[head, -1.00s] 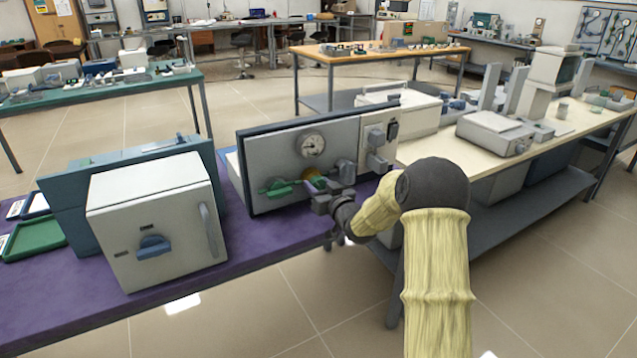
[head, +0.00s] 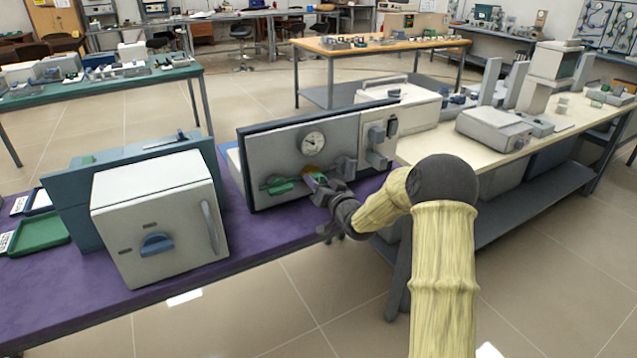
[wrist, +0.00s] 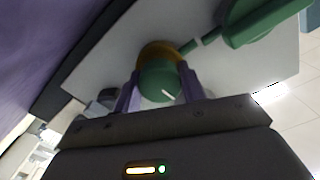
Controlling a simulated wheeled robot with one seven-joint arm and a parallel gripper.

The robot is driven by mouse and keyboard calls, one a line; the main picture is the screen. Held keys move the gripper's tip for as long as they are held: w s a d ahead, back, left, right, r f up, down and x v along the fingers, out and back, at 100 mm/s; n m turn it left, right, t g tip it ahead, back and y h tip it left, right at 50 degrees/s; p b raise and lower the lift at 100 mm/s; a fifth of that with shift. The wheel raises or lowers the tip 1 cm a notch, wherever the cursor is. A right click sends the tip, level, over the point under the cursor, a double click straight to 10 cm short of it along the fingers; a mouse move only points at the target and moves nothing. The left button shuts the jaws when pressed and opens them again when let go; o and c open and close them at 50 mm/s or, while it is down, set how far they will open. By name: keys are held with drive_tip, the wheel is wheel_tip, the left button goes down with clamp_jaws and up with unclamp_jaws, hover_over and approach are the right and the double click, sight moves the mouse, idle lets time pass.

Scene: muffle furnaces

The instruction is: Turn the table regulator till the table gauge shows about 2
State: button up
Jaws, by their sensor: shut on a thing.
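The table gauge (head: 313,144) is a round white dial on the grey upright panel (head: 262,155); its reading is too small to tell. Below it is the table regulator, a green knob with a yellow-brown collar; it shows in the wrist view (wrist: 160,82). In the head view the regulator is mostly hidden behind my gripper (head: 318,184). In the wrist view the two fingers of my gripper (wrist: 164,88) are on either side of the knob, shut on it. A pale mark shows on the knob's face.
A green valve part (head: 279,186) sits left of the regulator on the panel. Grey fittings (head: 347,167) are to its right. A white furnace box (head: 158,215) with a blue knob stands on the purple table to the left. A cream bench (head: 440,150) stands to the right.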

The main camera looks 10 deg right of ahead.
drive_tip(key=o, duration=1)
drive_tip(key=shift+s, duration=0.15)
drive_tip(key=v, duration=1.7)
drive_tip(key=shift+s, duration=0.1)
